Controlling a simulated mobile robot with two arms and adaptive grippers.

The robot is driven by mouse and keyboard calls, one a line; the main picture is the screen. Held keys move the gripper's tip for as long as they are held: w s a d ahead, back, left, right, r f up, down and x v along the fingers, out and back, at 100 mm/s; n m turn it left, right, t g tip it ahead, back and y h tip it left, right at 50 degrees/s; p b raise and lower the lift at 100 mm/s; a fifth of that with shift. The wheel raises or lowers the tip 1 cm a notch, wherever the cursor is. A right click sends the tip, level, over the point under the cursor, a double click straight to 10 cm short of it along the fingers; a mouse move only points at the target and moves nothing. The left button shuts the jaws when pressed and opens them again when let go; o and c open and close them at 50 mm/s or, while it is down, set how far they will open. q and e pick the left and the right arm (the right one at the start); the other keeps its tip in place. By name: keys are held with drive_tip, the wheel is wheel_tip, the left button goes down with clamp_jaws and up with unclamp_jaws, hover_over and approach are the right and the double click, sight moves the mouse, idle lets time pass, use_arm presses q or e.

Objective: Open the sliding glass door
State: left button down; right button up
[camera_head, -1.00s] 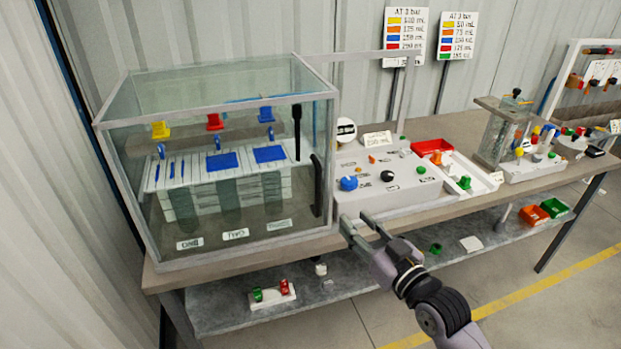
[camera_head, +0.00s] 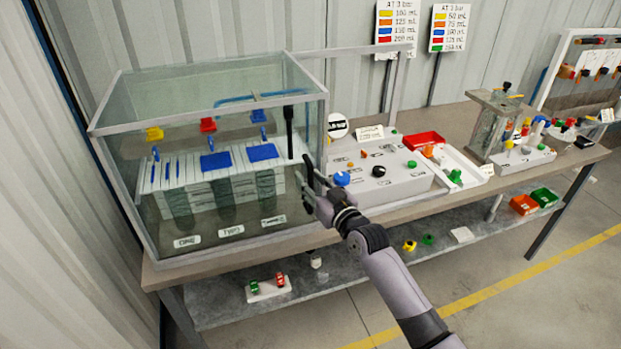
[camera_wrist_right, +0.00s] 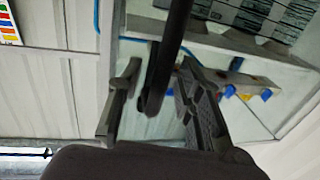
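The glass case (camera_head: 210,150) stands at the left end of the bench, with its glass front toward me. A black vertical handle (camera_head: 307,178) is at the right edge of its front. The door appears shut. My right gripper (camera_head: 311,188) is at this handle, partly hiding it. In the right wrist view, the black handle (camera_wrist_right: 165,65) runs between the two fingers of my right gripper (camera_wrist_right: 160,100). The fingers are apart, with gaps visible beside the handle. My left gripper is not in view.
A white control panel (camera_head: 385,185) with knobs sits close to the right of the case. Behind it stands a thin grey frame (camera_head: 407,80). A red tray (camera_head: 425,139) and a clear pump unit (camera_head: 495,125) are farther right. Floor in front of the bench is clear.

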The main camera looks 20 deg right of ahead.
drive_tip(key=shift+w, duration=0.2)
drive_tip(key=shift+c, duration=0.5)
clamp_jaws()
idle(0.4)
